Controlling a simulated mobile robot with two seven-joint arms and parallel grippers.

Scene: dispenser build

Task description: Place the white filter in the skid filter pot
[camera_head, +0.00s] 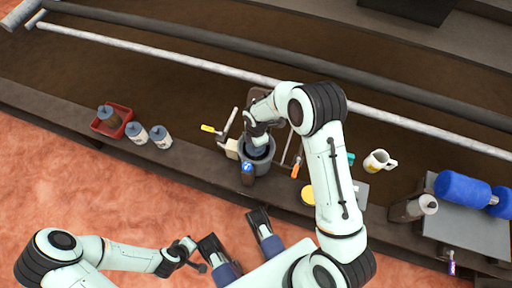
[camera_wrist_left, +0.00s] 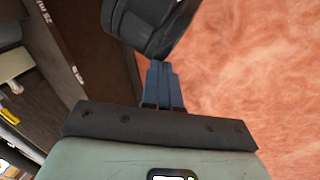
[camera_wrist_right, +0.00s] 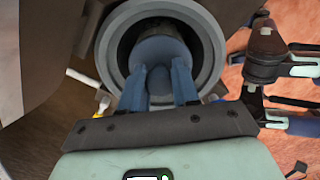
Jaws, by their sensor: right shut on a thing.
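The grey round pot (camera_head: 263,168) stands on the dark ledge at the middle of the head view. Its wide rim (camera_wrist_right: 208,55) fills the top of the right wrist view. My right gripper (camera_head: 257,146) points down into the pot. Its blue fingers (camera_wrist_right: 157,82) are shut on the blue-grey rounded top of a filter (camera_wrist_right: 155,50). The filter is inside the pot mouth; its lower body is hidden, so I cannot tell whether it touches the bottom. My left gripper (camera_head: 190,246) is low at the front, its fingers (camera_wrist_left: 163,85) together and empty.
Two white bottles with blue-grey tops (camera_head: 136,132) (camera_head: 161,136) stand left of the pot, beside a red bin (camera_head: 125,113) holding another. Yellow- and orange-handled tools (camera_head: 209,129) (camera_head: 296,170) flank the pot. A white mug (camera_head: 379,161) and blue cylinder (camera_head: 462,188) are right.

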